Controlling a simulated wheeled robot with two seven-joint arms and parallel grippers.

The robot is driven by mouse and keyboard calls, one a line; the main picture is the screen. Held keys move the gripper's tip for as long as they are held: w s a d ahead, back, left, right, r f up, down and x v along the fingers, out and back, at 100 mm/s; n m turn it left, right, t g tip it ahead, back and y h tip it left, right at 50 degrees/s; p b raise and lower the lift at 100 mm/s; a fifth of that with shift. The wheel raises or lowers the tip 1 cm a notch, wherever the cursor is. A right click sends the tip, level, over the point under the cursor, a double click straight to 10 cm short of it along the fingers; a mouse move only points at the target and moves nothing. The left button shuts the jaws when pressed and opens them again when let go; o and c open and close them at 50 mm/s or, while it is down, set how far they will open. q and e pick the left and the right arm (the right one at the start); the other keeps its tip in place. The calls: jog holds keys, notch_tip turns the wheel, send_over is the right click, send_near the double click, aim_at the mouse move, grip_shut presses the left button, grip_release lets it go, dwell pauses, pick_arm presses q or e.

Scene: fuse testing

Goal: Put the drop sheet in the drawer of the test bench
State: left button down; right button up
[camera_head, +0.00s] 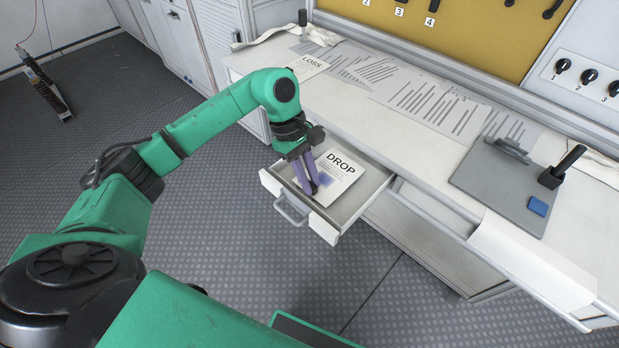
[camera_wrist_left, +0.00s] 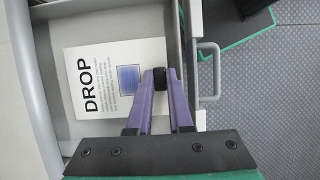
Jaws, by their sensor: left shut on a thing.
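The drop sheet (camera_head: 341,172) is a white page with "DROP" in bold black and a small blue square. It is within the open drawer (camera_head: 335,219) of the test bench (camera_head: 429,203). My left gripper (camera_head: 313,188) reaches down over the drawer, its purple fingers closed on the sheet's edge. In the left wrist view the fingertips (camera_wrist_left: 160,78) meet at the edge of the sheet (camera_wrist_left: 95,84) nearest the drawer's handle side. Whether the sheet rests fully on the drawer floor is hard to tell. My right gripper is out of view.
The drawer's handle (camera_head: 291,210) faces outward over clear floor. On the bench top lie a "LOSS" sheet (camera_head: 308,66), several printed pages (camera_head: 430,101) and a grey board (camera_head: 497,186) with a blue block (camera_head: 538,206). A yellow panel (camera_head: 465,32) stands behind.

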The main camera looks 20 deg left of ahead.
pick_arm(q)
jog(key=shift+f+b, duration=0.35)
jog(key=shift+f, duration=0.15)
jog(key=c, duration=0.7)
grip_release()
jog(key=shift+c, duration=0.2)
jog(key=shift+r, duration=0.1)
jog(key=v, duration=1.4)
jog(key=shift+r, duration=0.25)
jog(key=shift+a, duration=0.15)
